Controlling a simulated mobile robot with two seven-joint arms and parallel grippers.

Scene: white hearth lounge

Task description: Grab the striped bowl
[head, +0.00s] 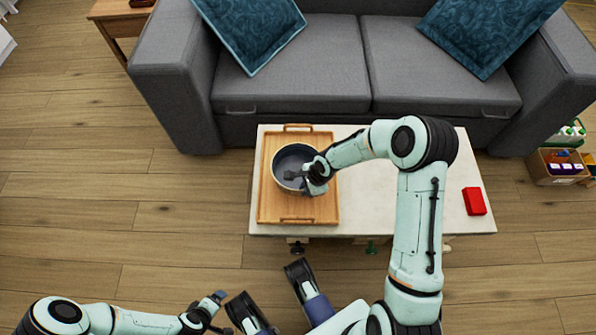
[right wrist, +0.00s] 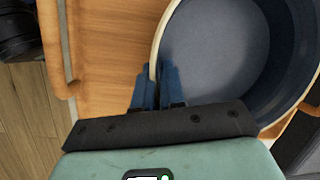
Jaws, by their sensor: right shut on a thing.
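The bowl (head: 290,158) has a dark blue-grey inside and a pale rim; it stands on a wooden tray (head: 270,208) on the low table. It also fills the upper right of the right wrist view (right wrist: 215,45). Stripes on its outside cannot be made out. My right gripper (head: 298,175) reaches in from the right and is shut on the bowl's rim. In the right wrist view its blue fingers (right wrist: 156,88) sit on both sides of the wall. My left gripper (head: 216,299) is low in the head view, away from the table; its jaws are too small to read.
The white table (head: 370,205) has bare room right of the tray, with a red box (head: 474,201) near its right end. A grey sofa (head: 425,85) with blue cushions stands close behind. A box of bottles (head: 562,165) is on the floor at right.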

